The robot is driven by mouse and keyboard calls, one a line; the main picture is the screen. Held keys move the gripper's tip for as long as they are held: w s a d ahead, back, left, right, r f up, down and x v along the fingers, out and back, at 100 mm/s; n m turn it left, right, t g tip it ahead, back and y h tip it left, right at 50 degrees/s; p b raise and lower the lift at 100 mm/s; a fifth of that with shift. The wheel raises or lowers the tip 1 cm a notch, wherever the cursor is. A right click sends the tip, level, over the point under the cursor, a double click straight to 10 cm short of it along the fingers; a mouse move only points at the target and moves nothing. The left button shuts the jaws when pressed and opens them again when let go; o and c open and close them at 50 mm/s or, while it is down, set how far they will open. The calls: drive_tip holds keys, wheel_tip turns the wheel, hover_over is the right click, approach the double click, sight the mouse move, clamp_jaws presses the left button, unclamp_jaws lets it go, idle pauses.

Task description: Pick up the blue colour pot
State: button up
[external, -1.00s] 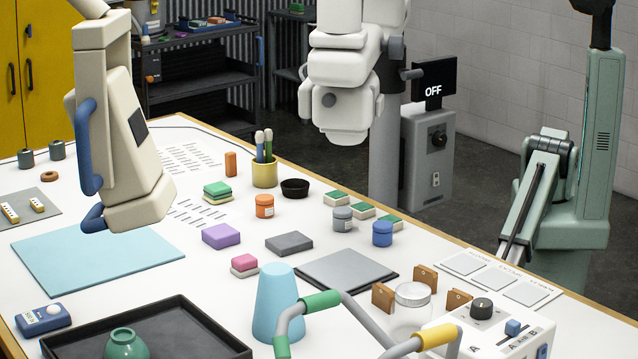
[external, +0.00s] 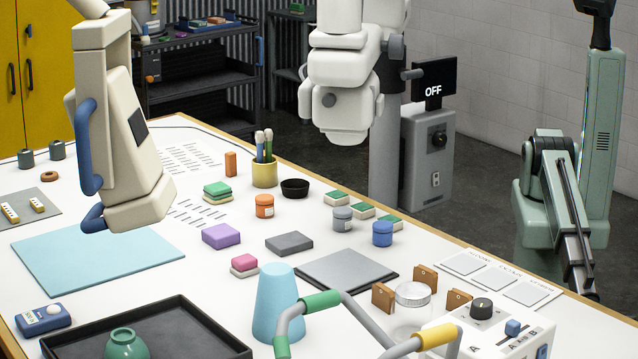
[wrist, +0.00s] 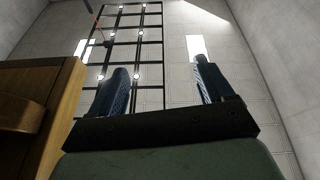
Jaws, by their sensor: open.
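The blue colour pot (external: 382,233) stands upright on the white table, right of the grey pot (external: 342,219) and near the table's far right edge. It is not in the wrist view. My green arm (external: 567,200) is at the right, beyond the table edge. My gripper (wrist: 160,68) shows in the wrist view with its two dark fingers apart and nothing between them. In the external view its fingers cannot be made out clearly. It is apart from the blue pot.
An orange pot (external: 264,206), green-topped blocks (external: 362,210) and a dark grey plate (external: 346,272) are around the pot. Brown holders (external: 383,297), a glass jar (external: 413,303) and a control box (external: 500,335) are nearer. A wooden edge (wrist: 45,110) is close left in the wrist view.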

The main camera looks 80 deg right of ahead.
drive_tip(key=a+r+m+t+y, duration=0.15)
drive_tip(key=a+r, duration=0.25)
drive_tip(key=r, duration=0.4)
drive_tip(key=w+a+r+t+y, duration=0.1)
drive_tip(key=a+r+t, duration=0.2)
drive_tip(key=a+r, duration=0.3)
drive_tip(key=a+r+t+y, duration=0.1)
drive_tip(key=a+r+t, duration=0.15)
drive_tip(key=r, duration=0.65)
drive_tip(key=w+a+r+m+t, duration=0.1)
drive_tip(key=w+r+m+t, duration=0.15)
drive_tip(key=w, duration=0.55)
drive_tip(key=w+a+r+m+t, duration=0.1)
drive_tip(key=w+m+t, duration=0.1)
drive_tip(key=w+t, duration=0.35)
drive_tip(key=w+a+r+m+t, duration=0.1)
drive_tip(key=w+m+t, duration=0.1)
drive_tip(key=w, duration=0.7)
drive_tip(key=w+d+m+t+h, duration=0.2)
drive_tip(key=w, duration=0.6)
drive_tip(key=w+d+m+t+h, duration=0.2)
drive_tip(key=w, duration=0.7)
drive_tip(key=m+g+h, duration=0.3)
drive_tip(key=m+h, duration=0.3)
drive_tip(key=h, duration=0.6)
approach(383, 224)
drive_tip(key=shift+x, duration=5.65)
